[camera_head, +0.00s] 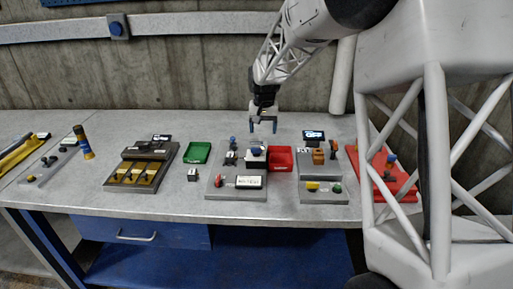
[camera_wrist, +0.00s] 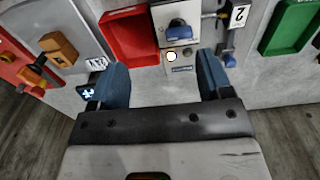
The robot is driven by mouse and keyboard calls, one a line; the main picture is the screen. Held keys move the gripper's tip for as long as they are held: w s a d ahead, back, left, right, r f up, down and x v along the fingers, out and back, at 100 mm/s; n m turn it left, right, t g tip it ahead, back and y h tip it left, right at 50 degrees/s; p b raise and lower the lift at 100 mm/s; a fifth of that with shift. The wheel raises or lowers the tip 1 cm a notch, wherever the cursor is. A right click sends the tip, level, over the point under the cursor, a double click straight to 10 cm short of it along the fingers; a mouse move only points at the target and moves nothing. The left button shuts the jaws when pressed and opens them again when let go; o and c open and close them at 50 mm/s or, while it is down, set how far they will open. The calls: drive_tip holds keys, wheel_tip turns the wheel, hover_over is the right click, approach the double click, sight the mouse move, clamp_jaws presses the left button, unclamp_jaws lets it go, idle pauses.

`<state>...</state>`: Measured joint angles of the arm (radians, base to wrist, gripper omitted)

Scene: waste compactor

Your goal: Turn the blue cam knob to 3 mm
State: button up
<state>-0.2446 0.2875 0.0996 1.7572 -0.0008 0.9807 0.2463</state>
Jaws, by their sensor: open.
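A blue knob (camera_head: 256,151) sits on a small white and black block on the grey panel at the middle of the bench. The same knob (camera_wrist: 177,31) shows near the top of the wrist view, its block face pale around it. It appears to be the cam knob; its scale marks and setting are too small to read. My gripper (camera_head: 263,128) hangs above and a little behind the block, with its blue fingers apart and nothing between them. In the wrist view my gripper (camera_wrist: 163,72) is open, and the knob lies beyond the fingertips, not touching them.
A red tray (camera_head: 281,159) adjoins the block on the right. A blue-topped fitting (camera_head: 233,143) stands close on its left. A green tray (camera_head: 197,153) lies further left. A small display (camera_head: 314,135) stands at the right. The panel's white label plate (camera_head: 249,182) is in front.

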sight(256, 151)
drive_tip(key=w+a+f, duration=0.2)
drive_tip(key=w+f, duration=0.1)
drive_tip(key=shift+w+a, duration=0.1)
drive_tip(key=shift+a, duration=0.2)
drive_tip(key=shift+f, duration=0.1)
drive_tip(key=shift+f, duration=3.8)
drive_tip(key=c, duration=0.9)
